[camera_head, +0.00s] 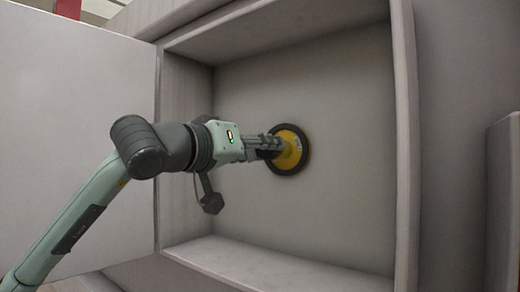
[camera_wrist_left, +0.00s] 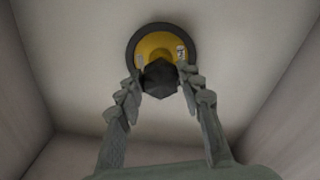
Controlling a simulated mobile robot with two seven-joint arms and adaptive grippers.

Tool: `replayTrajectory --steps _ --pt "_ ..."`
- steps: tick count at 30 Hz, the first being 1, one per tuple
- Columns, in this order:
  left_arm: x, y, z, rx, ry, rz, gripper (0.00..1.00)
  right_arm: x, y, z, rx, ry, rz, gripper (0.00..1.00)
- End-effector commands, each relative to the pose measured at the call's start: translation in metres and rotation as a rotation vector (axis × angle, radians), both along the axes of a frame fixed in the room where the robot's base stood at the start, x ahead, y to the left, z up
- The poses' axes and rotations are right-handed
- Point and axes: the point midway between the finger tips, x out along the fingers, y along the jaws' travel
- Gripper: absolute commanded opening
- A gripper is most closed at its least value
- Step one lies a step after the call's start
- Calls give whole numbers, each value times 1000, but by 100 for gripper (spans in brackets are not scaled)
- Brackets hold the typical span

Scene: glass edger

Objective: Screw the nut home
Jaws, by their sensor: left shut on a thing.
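A dark hexagonal nut (camera_wrist_left: 160,79) sits in front of the middle of a yellow wheel with a black rim (camera_wrist_left: 158,45) in the left wrist view. The wheel also shows in the head view (camera_head: 293,161), against the back wall of a box-like housing. My left gripper (camera_head: 277,147) reaches into the housing and points at the wheel's centre. Its two fingers are shut on the nut, one on each side. In the head view the fingers largely hide the nut. The thread behind the nut is hidden, so I cannot tell how far on it is. My right gripper is not in view.
The housing (camera_head: 405,150) has walls on all sides and is open towards me. A flat pale door or panel (camera_head: 85,110) stands at its left. A grey block (camera_head: 505,200) is at the right edge. Room inside around the wheel is clear.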

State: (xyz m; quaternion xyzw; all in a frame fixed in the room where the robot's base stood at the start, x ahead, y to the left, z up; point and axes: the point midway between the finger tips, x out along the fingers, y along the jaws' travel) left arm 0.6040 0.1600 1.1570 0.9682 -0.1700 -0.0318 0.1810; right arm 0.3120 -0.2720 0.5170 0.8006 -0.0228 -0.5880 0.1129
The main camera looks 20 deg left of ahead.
Motion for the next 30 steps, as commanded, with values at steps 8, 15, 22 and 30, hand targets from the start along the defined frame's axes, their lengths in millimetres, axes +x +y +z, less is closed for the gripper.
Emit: replayTrajectory --steps 8,15,22,30 --pt "5 -2 0 1 -1 0 42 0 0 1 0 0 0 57" --pt "5 -2 0 1 0 0 60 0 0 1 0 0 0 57" --pt "5 -2 2 1 0 0 60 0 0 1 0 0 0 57" --pt "4 -2 45 -2 -5 1 60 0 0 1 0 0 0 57"
